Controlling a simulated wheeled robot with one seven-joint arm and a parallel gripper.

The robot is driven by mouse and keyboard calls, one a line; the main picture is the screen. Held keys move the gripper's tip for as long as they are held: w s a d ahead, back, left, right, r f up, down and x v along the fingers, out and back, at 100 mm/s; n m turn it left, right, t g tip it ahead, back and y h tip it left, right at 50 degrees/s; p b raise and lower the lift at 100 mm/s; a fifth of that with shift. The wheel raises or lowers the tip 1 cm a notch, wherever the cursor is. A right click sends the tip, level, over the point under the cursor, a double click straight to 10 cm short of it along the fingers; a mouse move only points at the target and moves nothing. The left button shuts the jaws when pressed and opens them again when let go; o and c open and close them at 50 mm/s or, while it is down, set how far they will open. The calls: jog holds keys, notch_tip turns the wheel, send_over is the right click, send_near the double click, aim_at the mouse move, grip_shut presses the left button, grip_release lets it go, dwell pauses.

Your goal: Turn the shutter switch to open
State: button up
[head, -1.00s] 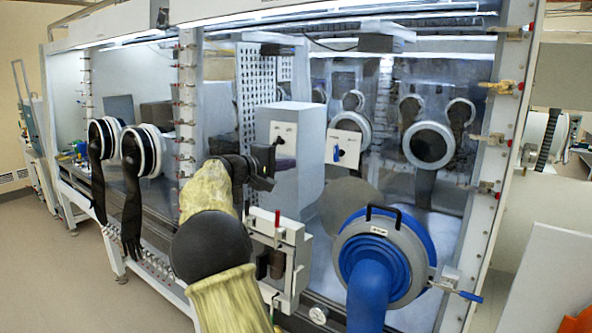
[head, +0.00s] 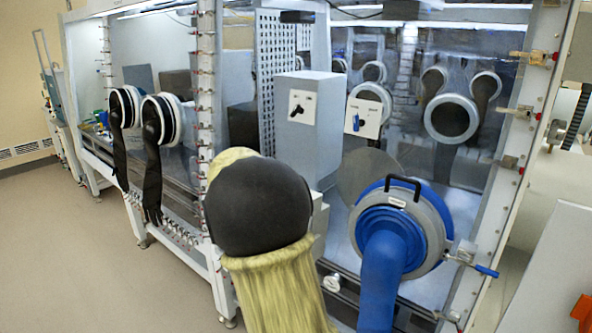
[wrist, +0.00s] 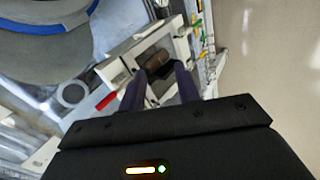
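Two knob switches on white plates show in the head view. One has a black knob (head: 296,112) and sits on the grey box. The other has a blue knob (head: 356,123) and sits to its right, above the blue port. Their lettering is too small to read, so I cannot tell which is the shutter switch. My gripper (wrist: 160,72) shows in the wrist view with its two dark fingers apart. A brown cylindrical part (wrist: 155,60) of a white fixture appears beyond the fingertips, with no clear contact. In the head view my arm hides the gripper. Neither knob shows in the wrist view.
A round blue port (head: 400,225) with a thick blue hose and a black handle juts out at the right. A grey disc (head: 366,178) is beside it. Black gloves (head: 153,180) hang at the left. The floor (head: 80,235) at left is clear.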

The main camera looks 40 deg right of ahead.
jog(key=s+a+f+m+y, duration=0.1)
jog(key=s+a+f+y, duration=0.2)
jog(key=s+a, duration=0.6)
jog(key=s+a+f+y, duration=0.4)
jog(key=s+a+f, duration=0.4)
jog(key=s+a, duration=0.2)
jog(key=shift+a+m, duration=0.4)
jog(key=shift+a, duration=0.75)
